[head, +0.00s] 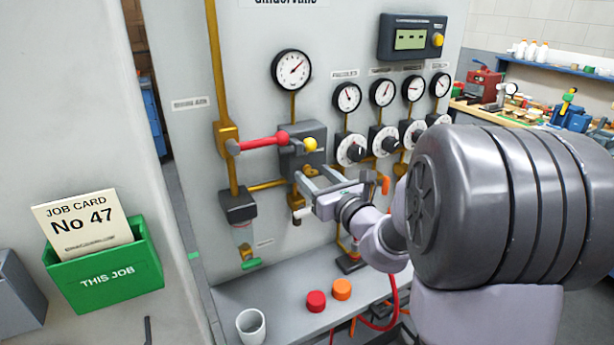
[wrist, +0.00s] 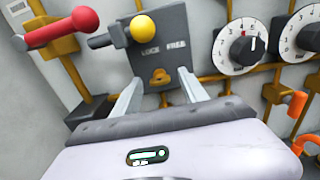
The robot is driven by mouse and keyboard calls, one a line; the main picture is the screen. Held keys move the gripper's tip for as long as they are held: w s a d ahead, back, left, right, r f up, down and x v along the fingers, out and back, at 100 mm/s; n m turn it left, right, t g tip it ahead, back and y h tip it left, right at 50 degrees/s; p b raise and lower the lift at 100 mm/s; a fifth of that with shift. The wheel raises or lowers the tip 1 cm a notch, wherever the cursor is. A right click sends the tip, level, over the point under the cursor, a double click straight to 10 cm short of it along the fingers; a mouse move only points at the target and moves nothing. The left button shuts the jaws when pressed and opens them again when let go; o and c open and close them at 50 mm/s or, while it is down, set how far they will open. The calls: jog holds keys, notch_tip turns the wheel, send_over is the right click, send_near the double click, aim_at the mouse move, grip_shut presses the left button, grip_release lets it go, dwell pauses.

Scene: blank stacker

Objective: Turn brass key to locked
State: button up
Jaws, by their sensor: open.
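The brass key (wrist: 160,81) shows in the wrist view, low on a dark grey lock plate (wrist: 173,62) marked LOCK on the left and FREE on the right. I cannot tell clearly which mark the key points to. My gripper (wrist: 160,76) is open, with one finger on each side of the key and apart from it in the picture.
A yellow knob (wrist: 143,28) on a dark lever is above the key. A red-handled lever (head: 265,141) is to the left. Dials (head: 350,149) and brass pipes are to the right. A shelf below holds a white cup (head: 251,326) and red and orange caps.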

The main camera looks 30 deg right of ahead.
jog(key=shift+w, duration=0.35)
grip_shut()
